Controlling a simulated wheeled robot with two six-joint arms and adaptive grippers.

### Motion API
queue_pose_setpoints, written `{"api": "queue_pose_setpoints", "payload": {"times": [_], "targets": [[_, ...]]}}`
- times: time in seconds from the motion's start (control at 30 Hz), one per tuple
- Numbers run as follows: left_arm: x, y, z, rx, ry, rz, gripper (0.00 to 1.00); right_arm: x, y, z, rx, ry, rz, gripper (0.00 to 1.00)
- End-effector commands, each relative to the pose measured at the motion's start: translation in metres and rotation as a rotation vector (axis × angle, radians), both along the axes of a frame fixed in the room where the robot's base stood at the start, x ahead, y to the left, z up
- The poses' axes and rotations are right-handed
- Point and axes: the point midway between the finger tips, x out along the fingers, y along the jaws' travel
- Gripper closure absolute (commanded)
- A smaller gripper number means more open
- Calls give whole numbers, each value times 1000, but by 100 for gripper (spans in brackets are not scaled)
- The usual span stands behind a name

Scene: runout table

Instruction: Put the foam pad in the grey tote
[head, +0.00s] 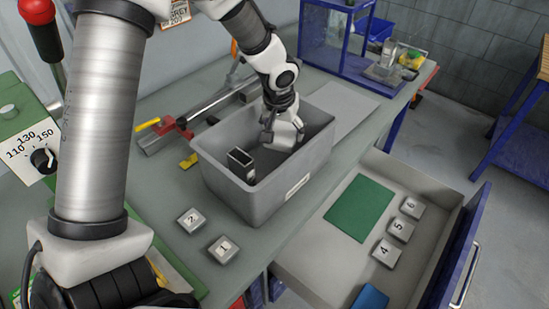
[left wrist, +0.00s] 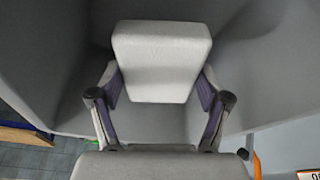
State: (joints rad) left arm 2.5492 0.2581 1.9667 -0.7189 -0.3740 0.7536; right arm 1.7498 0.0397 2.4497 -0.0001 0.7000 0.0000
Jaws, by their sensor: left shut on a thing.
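A pale grey block with rounded edges, which looks like the foam pad (left wrist: 162,62), sits between the fingers of my left gripper (left wrist: 158,98) in the left wrist view. In the head view my left gripper (head: 281,122) points down into the open grey tote (head: 235,186), near its far side. The pad is shut in the fingers, inside the tote's walls. I cannot tell whether it touches the floor of the tote. My right gripper is not in view.
A dark-ended rectangular tube (head: 241,163) stands in the tote's near left part. Numbered blocks 1 (head: 224,248) and 2 (head: 191,220) lie in front. An open drawer (head: 329,258) at right holds a green sheet (head: 359,208), several numbered blocks and a blue item (head: 370,298).

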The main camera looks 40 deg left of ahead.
Motion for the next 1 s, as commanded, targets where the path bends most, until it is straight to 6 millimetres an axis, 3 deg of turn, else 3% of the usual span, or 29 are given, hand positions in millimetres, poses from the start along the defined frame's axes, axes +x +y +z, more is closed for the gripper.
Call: {"api": "queue_pose_setpoints", "payload": {"times": [0.1,0.4,0.87,0.9,0.93,1.0], "targets": [[-1,0,-29,-1,5,-1,38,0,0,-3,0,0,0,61],[-1,0,-77,0,2,-1,38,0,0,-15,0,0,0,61],[0,0,-84,0,0,0,38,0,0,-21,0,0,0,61],[0,0,-82,0,0,-1,9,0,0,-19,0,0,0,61],[0,0,-82,0,0,-1,0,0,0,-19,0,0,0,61],[0,0,-82,0,0,0,0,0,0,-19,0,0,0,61]]}}
